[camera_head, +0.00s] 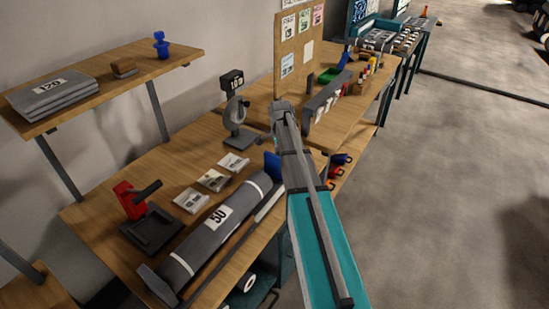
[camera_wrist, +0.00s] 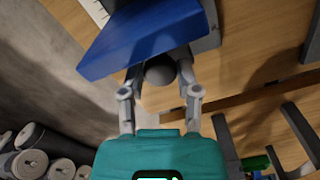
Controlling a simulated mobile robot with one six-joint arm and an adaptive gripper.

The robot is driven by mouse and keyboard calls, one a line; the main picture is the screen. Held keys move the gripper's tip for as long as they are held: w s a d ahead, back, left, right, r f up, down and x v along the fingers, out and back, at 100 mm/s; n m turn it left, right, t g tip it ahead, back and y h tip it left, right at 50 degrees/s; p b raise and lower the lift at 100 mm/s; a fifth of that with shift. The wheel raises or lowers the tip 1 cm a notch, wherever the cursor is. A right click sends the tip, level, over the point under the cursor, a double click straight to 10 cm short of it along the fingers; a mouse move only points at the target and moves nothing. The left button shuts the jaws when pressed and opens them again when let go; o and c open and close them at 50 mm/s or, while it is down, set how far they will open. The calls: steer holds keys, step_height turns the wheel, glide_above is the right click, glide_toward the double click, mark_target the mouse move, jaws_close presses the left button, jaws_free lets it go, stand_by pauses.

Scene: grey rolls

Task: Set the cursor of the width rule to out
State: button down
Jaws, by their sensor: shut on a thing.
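The blue cursor (camera_wrist: 150,40) of the width rule fills the top of the wrist view, with a dark round knob (camera_wrist: 160,70) on its near side. My gripper (camera_wrist: 161,64) has its two fingers closed on either side of this knob. A piece of the white rule (camera_wrist: 97,10) with tick marks shows beyond the cursor. In the head view, the blue cursor (camera_head: 272,166) stands at the far end of the grey roll marked 50 (camera_head: 215,232), beside the pale rule (camera_head: 268,204). My arm hides the gripper there. I cannot read any cursor mark.
A red and black tool (camera_head: 140,210), several small cards (camera_head: 212,180) and a grey stand with a display (camera_head: 237,115) are on the bench. A shelf (camera_head: 100,85) is above left. Red-handled items (camera_head: 340,159) lie right of my arm. Open floor (camera_head: 460,180) is at right.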

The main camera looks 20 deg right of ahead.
steer(key=shift+s, duration=0.1)
steer(key=shift+c, duration=1.7)
jaws_free()
steer(key=shift+r, duration=0.1)
